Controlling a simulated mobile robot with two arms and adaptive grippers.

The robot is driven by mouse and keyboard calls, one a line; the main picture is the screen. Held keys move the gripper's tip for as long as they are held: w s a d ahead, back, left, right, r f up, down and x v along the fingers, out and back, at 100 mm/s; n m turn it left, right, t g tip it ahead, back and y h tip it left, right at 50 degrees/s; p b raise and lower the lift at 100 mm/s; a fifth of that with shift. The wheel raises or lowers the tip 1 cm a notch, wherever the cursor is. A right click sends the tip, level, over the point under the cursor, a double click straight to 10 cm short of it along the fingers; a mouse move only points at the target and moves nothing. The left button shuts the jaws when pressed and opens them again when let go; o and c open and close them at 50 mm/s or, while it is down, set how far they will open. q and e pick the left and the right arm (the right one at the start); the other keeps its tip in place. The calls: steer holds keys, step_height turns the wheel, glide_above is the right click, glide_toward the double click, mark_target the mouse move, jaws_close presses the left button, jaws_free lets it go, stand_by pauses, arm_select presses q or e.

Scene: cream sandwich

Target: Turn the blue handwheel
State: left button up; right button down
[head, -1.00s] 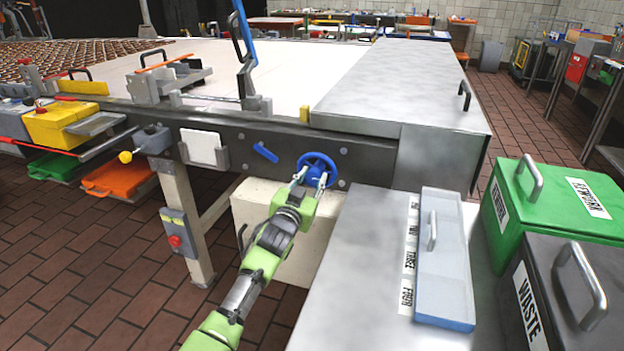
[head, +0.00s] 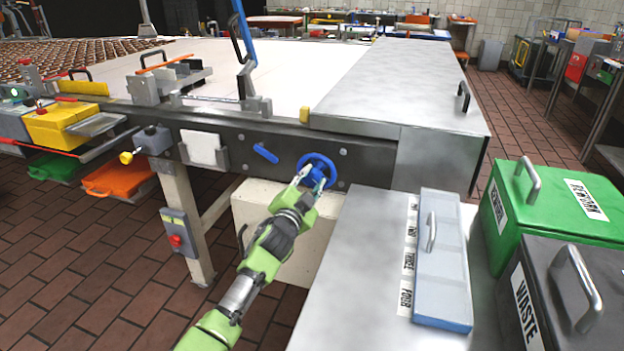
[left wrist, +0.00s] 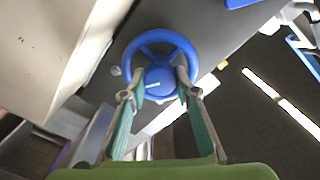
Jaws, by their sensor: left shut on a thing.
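The blue handwheel (head: 318,164) is mounted on the dark side rail of the long conveyor table in the head view. It also shows large in the left wrist view (left wrist: 160,38), with spokes and a round hub bearing a white mark. My left gripper (head: 309,178) reaches up to the wheel from below. In the left wrist view my left gripper's fingers (left wrist: 160,91) lie on either side of the hub, within the rim, and are shut on it. The fingers partly cover the lower rim. My right gripper shows in neither view.
A blue lever (head: 265,153) and a white card in a holder (head: 204,149) are on the rail left of the wheel. A grey table with a blue-edged tray (head: 443,290) stands at the right, beside a green bin (head: 540,235) and a dark waste bin (head: 600,335).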

arm_select(q)
steer(key=m, duration=0.3)
steer(key=shift+f+m, duration=0.1)
steer(key=shift+m, duration=0.3)
steer(key=m, duration=1)
steer(key=shift+p, duration=0.35)
steer(key=m, duration=0.2)
steer(key=shift+m, duration=0.3)
steer(key=m+p, duration=0.1)
steer(key=m, duration=0.2)
steer(key=shift+f, duration=0.1)
steer(key=shift+m, duration=0.9)
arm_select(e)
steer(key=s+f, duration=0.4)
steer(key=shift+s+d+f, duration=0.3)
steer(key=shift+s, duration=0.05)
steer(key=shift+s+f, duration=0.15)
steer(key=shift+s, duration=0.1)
